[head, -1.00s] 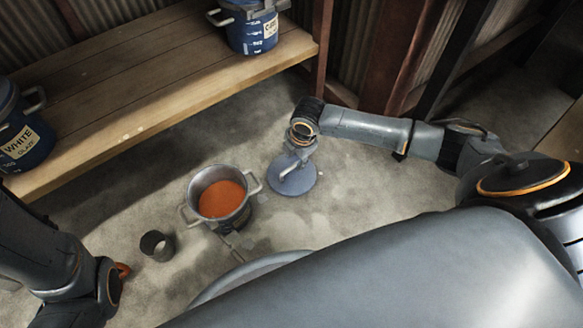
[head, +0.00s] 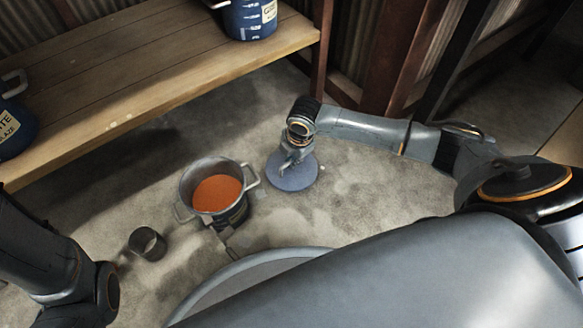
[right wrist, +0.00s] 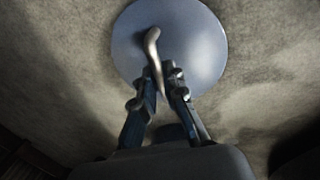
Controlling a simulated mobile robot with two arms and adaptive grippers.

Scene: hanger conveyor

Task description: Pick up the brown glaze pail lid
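The pail lid (head: 303,180) is a round blue-grey disc with a curved metal handle, and it appears to lie flat on the floor right of the open pail. In the right wrist view the lid (right wrist: 200,45) fills the top middle, its handle (right wrist: 153,45) passing between the fingertips. My right gripper (head: 290,163) is over the lid; in its wrist view the fingers (right wrist: 161,75) are close together and look shut on the handle. The open pail (head: 186,188) has two side handles and holds orange-brown glaze (head: 218,193).
A grey cup (head: 147,243) stands on the floor left of the pail. Bare floor lies right of the lid.

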